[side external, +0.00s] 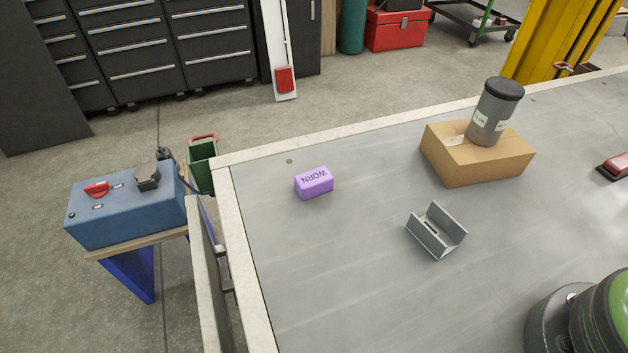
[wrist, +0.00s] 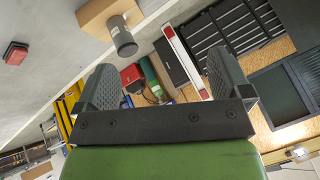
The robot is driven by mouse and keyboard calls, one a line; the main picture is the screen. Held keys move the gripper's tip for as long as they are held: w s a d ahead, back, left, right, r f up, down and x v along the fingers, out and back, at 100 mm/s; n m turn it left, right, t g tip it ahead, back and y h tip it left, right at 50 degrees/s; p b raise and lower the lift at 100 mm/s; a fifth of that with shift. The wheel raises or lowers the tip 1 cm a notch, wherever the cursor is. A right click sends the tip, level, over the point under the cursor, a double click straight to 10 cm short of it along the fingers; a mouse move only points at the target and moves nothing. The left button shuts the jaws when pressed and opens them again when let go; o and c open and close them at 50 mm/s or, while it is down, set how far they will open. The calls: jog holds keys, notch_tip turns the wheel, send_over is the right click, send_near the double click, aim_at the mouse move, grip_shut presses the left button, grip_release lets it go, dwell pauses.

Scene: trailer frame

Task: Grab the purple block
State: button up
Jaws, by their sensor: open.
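The purple block (side external: 314,183) lies on the grey table top (side external: 350,270), toward its far left corner in the side external view. Its top bears the dark word "WORN". The block does not show in the wrist view. My gripper (wrist: 160,85) shows in the wrist view with its two dark fingers wide apart and nothing between them. It is away from the block. In the side external view only a green and dark part of my arm shows at the lower right.
A cardboard box (side external: 480,165) carries a grey canister (side external: 494,115) with a dark lid. A grey V-shaped metal bracket (side external: 436,232) stands right of the block. A red item (side external: 614,167) lies at the right edge. The table around the block is clear.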

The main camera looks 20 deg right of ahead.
jog(key=w+a+g, duration=0.1)
jog(key=w+a, duration=0.1)
jog(key=w, duration=0.6)
jog(key=n+g+h, duration=0.2)
jog(key=n, duration=0.3)
send_over(314, 177)
jog(key=s, duration=0.2)
jog(key=f, duration=2.5)
jog(key=shift+d+f, duration=0.1)
jog(key=shift+d, duration=0.1)
jog(key=shift+t, duration=0.3)
jog(key=shift+x, duration=3)
jog(key=shift+s+a, duration=0.1)
jog(key=shift+a, duration=0.1)
jog(key=c, duration=1)
